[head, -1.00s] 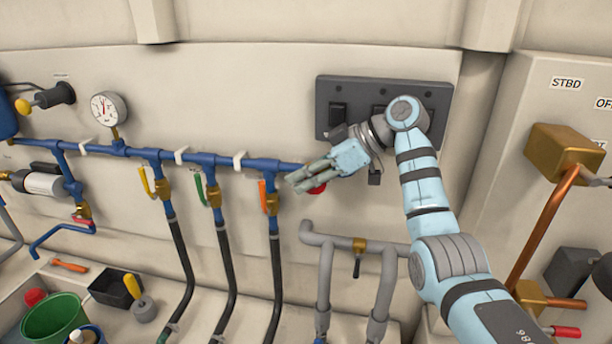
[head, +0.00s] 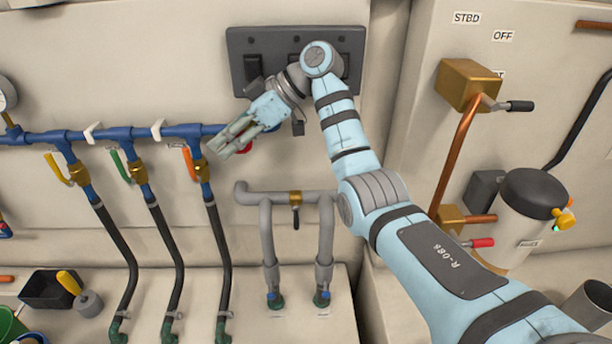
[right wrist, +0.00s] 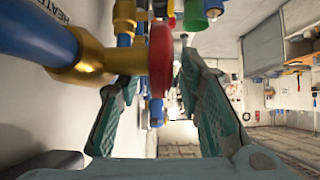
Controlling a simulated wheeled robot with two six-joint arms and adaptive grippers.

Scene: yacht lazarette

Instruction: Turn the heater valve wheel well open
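The red heater valve wheel (right wrist: 161,60) shows edge-on in the right wrist view, on a brass valve body (right wrist: 90,58) at the end of a blue pipe (right wrist: 30,30). A partly visible HEATER label (right wrist: 50,8) is on the wall beside it. My right gripper (head: 230,143) is open, with its fingers on both sides of the wheel in the right wrist view. I cannot tell whether either finger touches it. In the head view, only a red sliver of the wheel (head: 246,148) shows behind the fingers. My left gripper is out of view.
A dark switch panel (head: 240,42) is behind my right arm. Orange (head: 188,160), green (head: 121,165) and yellow (head: 58,169) levers sit along the blue pipe to the left. Grey pipes with a brass valve (head: 295,197) are below. A brass box and copper pipe (head: 453,155) stand right.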

